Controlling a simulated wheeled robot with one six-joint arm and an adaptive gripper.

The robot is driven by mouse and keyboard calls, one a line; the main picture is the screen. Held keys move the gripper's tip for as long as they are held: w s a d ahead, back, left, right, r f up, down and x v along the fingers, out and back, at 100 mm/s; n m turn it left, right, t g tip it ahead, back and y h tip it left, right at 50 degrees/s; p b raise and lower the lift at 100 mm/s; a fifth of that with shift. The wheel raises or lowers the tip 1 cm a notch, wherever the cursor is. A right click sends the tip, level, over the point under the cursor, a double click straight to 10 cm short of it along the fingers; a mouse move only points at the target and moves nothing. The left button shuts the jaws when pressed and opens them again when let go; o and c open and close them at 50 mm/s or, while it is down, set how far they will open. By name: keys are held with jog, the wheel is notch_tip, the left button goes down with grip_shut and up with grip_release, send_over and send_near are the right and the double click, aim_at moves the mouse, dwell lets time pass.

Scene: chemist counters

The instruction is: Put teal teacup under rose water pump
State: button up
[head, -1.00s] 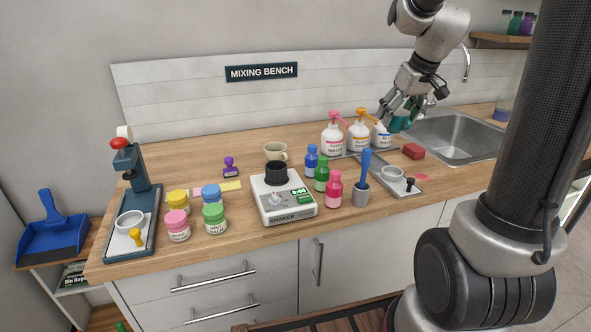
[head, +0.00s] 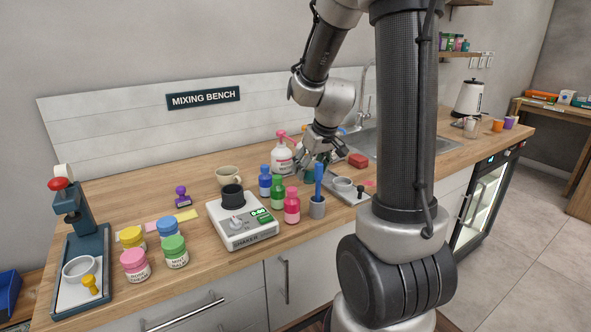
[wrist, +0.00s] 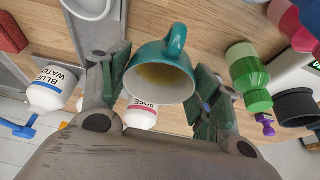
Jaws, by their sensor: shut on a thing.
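My gripper (head: 314,160) is shut on the teal teacup (wrist: 155,82), with one finger on each side of it in the wrist view. The cup's handle points to the top of that picture, and its inside looks yellowish. In the head view only a little of the teal cup (head: 310,173) shows under my gripper. The rose water bottle (head: 281,157), white with a pink pump, stands just left of my gripper. Its label (wrist: 142,116) shows partly behind the cup in the wrist view. I cannot tell whether the cup touches the counter.
The blue water bottle (wrist: 52,90) stands near one finger. Blue (head: 265,182), green (head: 278,191) and pink (head: 292,206) bottles stand in front, near a grey pot (head: 317,208) with a blue tool. A red block (head: 357,160) lies to the right. The shaker (head: 240,217) sits left.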

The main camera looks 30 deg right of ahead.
notch_tip(320, 180, down, 3)
jog(key=shift+r, duration=0.1)
jog(key=shift+w+a, duration=0.1)
jog(key=shift+w, duration=3.8)
jog(key=shift+w+f, duration=0.1)
jog(key=shift+f, duration=0.45)
jog(key=o, duration=1.1)
jog(key=shift+f, duration=0.15)
